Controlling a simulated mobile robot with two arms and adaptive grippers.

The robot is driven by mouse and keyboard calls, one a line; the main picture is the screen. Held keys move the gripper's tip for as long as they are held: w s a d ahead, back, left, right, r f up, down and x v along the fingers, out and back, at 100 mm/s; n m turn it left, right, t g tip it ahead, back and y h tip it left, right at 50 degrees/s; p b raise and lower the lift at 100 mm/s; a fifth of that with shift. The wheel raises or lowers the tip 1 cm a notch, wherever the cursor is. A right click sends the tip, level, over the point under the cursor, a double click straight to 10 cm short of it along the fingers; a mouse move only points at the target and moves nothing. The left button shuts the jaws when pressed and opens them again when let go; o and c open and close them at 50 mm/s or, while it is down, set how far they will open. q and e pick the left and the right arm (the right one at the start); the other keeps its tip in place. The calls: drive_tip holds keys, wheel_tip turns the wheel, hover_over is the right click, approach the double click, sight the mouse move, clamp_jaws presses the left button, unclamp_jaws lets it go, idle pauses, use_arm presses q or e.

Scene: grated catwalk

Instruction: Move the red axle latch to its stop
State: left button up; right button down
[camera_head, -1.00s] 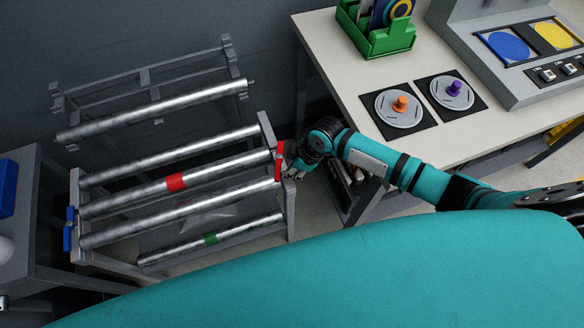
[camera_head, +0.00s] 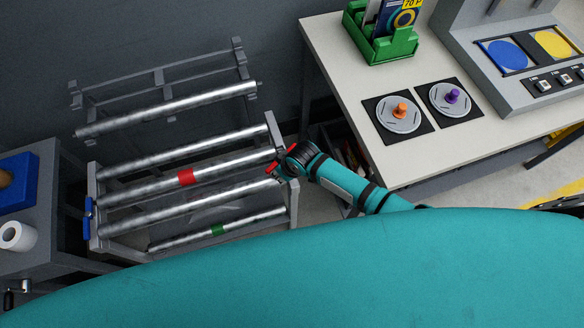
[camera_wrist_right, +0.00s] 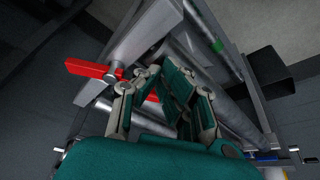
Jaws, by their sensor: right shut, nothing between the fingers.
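The red axle latch (camera_wrist_right: 92,69) is a flat red bar on a pivot at the right end post of the grey roller rack (camera_head: 270,128). In the head view the latch (camera_head: 272,170) lies slanted, partly hidden by my right gripper (camera_head: 287,164). In the right wrist view my right gripper (camera_wrist_right: 163,78) is shut and empty, with its fingers just right of the latch's pivot. I cannot tell whether they touch the latch. My left gripper is out of view.
Metal rollers, one with a red band (camera_head: 185,176) and one with a green band (camera_head: 218,230), fill the rack. A blue latch (camera_head: 88,218) is at its left end. A white table (camera_head: 345,75) stands right of my arm, with a green bin (camera_head: 385,48).

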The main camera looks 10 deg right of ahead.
drive_tip(key=shift+w+a, duration=0.35)
drive_tip(key=shift+a, duration=0.3)
idle(0.4)
